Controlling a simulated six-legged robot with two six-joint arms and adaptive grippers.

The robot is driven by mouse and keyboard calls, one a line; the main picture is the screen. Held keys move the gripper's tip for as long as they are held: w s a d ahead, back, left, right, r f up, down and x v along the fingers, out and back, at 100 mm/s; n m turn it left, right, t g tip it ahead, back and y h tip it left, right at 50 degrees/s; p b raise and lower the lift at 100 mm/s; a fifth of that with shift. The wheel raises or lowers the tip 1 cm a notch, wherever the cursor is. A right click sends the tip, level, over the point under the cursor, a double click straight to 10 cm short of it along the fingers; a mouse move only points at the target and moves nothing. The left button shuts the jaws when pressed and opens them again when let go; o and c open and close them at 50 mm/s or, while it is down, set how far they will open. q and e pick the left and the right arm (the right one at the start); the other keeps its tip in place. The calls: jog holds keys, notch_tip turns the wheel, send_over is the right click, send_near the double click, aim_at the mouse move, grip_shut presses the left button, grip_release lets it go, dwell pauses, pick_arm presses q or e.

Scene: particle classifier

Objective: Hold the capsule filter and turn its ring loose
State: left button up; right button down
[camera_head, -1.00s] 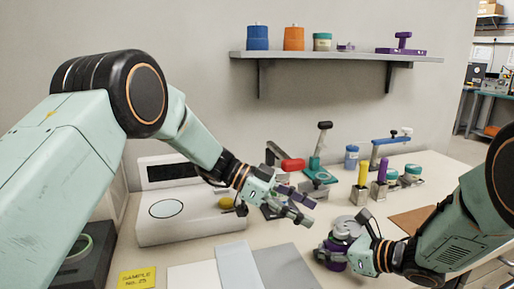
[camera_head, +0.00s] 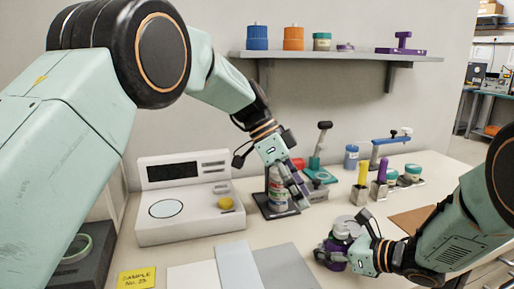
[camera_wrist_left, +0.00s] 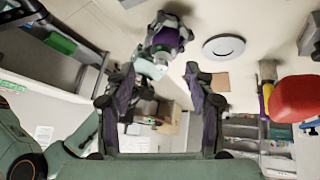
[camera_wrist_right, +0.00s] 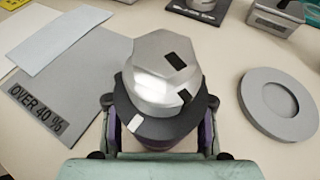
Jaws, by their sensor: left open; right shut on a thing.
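The capsule filter (camera_wrist_right: 165,75) has a grey hexagonal top with a dark ring (camera_wrist_right: 160,125) around it in the right wrist view. The top carries black marks; the ring carries a white one. In the head view the filter (camera_head: 334,246) is at the lower centre, partly hidden by my right gripper (camera_head: 345,255). My right gripper (camera_wrist_right: 160,140) is shut on the filter below the ring. My left gripper (camera_head: 300,195) is open, to the left of and higher than the filter. Its open fingers show in the left wrist view (camera_wrist_left: 160,85), apart from the filter.
A labelled can (camera_head: 277,192) stands on a dark base close to my left gripper. A white instrument (camera_head: 190,205) is left of it. A grey round dish (camera_wrist_right: 280,103) lies beside the filter. Coloured-handled tools (camera_head: 362,180) stand behind.

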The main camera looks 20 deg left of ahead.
pick_arm(q)
jog(key=m+y, duration=0.1)
jog(key=y, duration=0.1)
send_near(340, 225)
jog(key=v, duration=0.3)
jog(key=s+t, duration=0.1)
jog(key=shift+m, duration=0.3)
jog(key=x, duration=1.2)
jog(key=shift+s+f, duration=0.1)
jog(key=shift+s, duration=0.05)
jog(key=shift+m, duration=0.5)
jog(key=m+g, duration=0.1)
jog(key=m, duration=0.2)
jog(key=shift+w+m+g+y, duration=0.3)
jog(key=shift+g, duration=0.1)
jog(key=v, duration=1.2)
jog(key=w+a+r+m+t+y, duration=0.35)
jog(key=w+a+t+y, duration=0.3)
jog(key=w+a, duration=0.3)
jog(key=w+a+f+m+t, duration=0.2)
jog(key=a+f+m, duration=0.3)
jog(key=a, duration=0.4)
jog(key=shift+m+t, duration=0.75)
jog(key=shift+t, duration=0.1)
